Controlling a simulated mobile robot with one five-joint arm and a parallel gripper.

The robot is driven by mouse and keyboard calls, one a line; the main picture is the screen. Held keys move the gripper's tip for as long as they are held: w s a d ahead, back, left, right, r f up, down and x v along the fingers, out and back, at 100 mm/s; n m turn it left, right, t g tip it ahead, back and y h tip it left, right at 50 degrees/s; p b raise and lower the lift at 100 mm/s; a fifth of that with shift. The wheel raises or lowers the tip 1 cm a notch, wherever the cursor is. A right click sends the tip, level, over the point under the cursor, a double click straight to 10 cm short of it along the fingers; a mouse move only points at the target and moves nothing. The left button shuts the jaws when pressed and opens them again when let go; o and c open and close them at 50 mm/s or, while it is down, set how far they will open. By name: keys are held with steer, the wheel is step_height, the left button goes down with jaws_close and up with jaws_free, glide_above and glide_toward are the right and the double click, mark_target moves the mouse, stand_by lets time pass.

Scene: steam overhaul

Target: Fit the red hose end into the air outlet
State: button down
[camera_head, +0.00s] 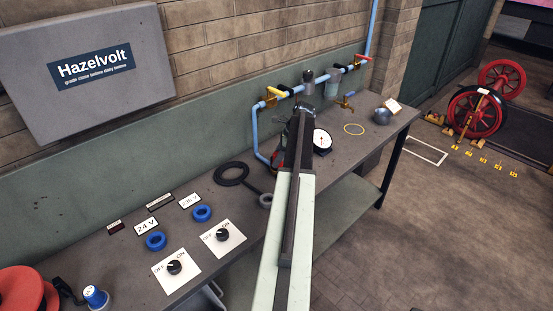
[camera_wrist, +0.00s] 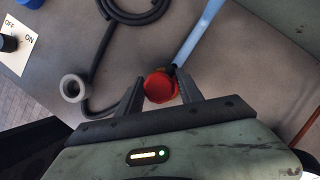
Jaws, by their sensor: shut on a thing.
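In the wrist view my gripper (camera_wrist: 160,78) is shut on a round red piece, taken as the red hose end (camera_wrist: 159,89), held between its two dark fingers. A blue pipe (camera_wrist: 203,35) comes down to just behind the red piece. Whether they touch or are apart, I cannot tell. In the head view the blue pipe (camera_head: 256,134) drops from the wall to the bench and its lower end goes behind my arm. I cannot make out the air outlet's opening in either view.
A black hose coil (camera_head: 231,173) with a grey end ring (camera_wrist: 73,88) lies on the bench (camera_head: 190,255) left of my gripper. A round gauge (camera_head: 322,141) stands close at the right. Valves with yellow (camera_head: 278,92) and red (camera_head: 363,57) handles sit on the wall pipe.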

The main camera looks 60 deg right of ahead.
steer(key=shift+f+b, duration=0.65)
steer(key=shift+f, duration=0.05)
steer(key=c, duration=0.7)
jaws_free()
steer(key=shift+r, duration=0.1)
steer(key=p+v, duration=0.7)
steer(key=shift+s+d+r, duration=0.1)
steer(key=shift+s+r, duration=0.1)
steer(key=shift+r, duration=0.15)
